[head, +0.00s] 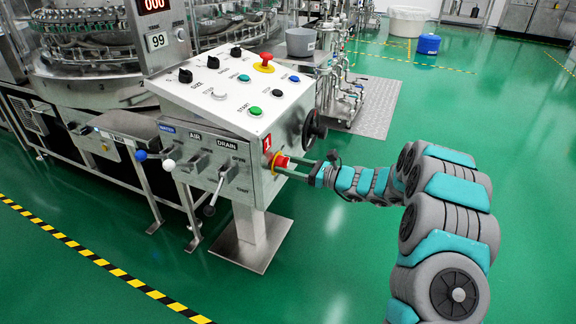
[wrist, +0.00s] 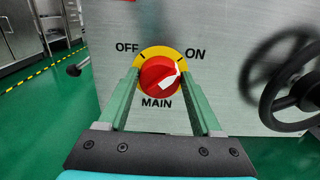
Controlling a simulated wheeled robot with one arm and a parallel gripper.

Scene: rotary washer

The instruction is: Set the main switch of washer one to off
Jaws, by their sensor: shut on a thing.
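The main switch (wrist: 157,74) is a red round knob on a yellow plate, marked MAIN below, OFF at upper left and ON at upper right. In the head view the red switch (head: 281,161) sits on the right side face of the grey control box (head: 232,97). My gripper (wrist: 160,78) has its green fingers on the left and right of the knob and is shut on it. In the head view my gripper (head: 291,166) reaches the switch from the right.
A dark handwheel (wrist: 294,88) is close on the right of the switch. The box top holds a red emergency button (head: 264,62) and several knobs and buttons. Levers with ball ends (head: 141,155) stick out in front. The green floor (head: 335,250) around the pedestal is open.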

